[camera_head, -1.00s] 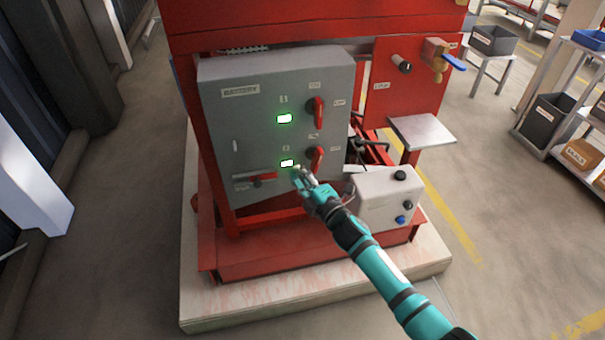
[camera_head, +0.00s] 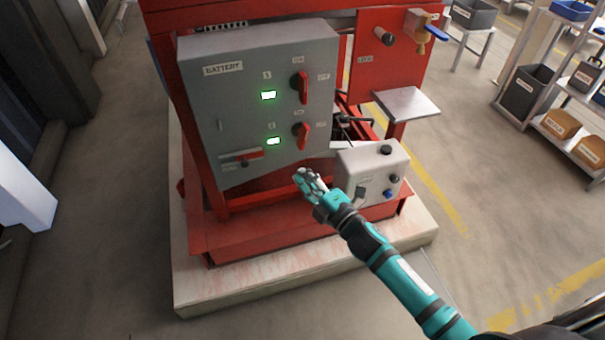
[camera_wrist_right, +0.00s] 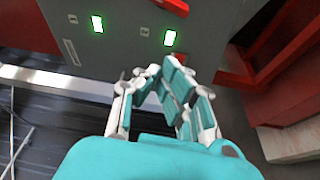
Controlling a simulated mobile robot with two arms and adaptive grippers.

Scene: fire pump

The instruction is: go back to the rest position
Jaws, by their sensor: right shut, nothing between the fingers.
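My right gripper (camera_head: 303,177) is in front of the lower right part of the grey battery panel (camera_head: 230,130). It is shut and empty, apart from the panel as far as I can tell. It also shows in the right wrist view (camera_wrist_right: 155,75), with the panel (camera_wrist_right: 110,55) behind the fingers. The panel has two lit green displays, the upper one (camera_head: 268,95) and the lower one (camera_head: 273,141). Two red rotary handles, upper (camera_head: 300,87) and lower (camera_head: 301,133), sit to their right. A red lever (camera_head: 247,154) is at the lower left. My left gripper is not in view.
A white-grey box with knobs (camera_head: 358,175) stands right of my gripper. A small metal shelf (camera_head: 410,104) sticks out above it. The red pump frame stands on a pale plinth (camera_head: 240,285). Shelves with bins (camera_head: 527,92) are at the right. The floor in front is open.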

